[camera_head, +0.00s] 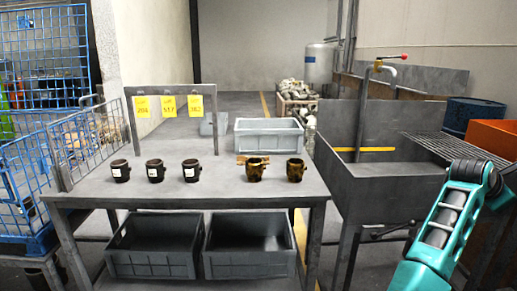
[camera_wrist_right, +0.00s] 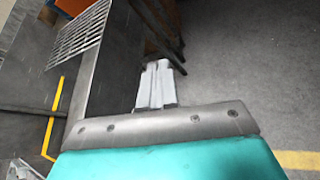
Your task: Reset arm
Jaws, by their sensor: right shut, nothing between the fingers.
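My right arm (camera_head: 447,225) is teal and grey and comes in at the lower right of the head view, in front of the grey sink unit; its gripper does not show there. In the right wrist view my right gripper (camera_wrist_right: 156,84) has its two pale fingers together, with nothing between them, above the grey floor. My left arm and gripper are not in view.
A grey table (camera_head: 225,185) holds several mugs, dark labelled ones (camera_head: 155,171) and brown-gold ones (camera_head: 295,170), plus a grey crate (camera_head: 268,136). The sink unit (camera_head: 385,180) and a metal grate (camera_head: 455,148) stand right. An orange bin (camera_head: 492,138) is beyond.

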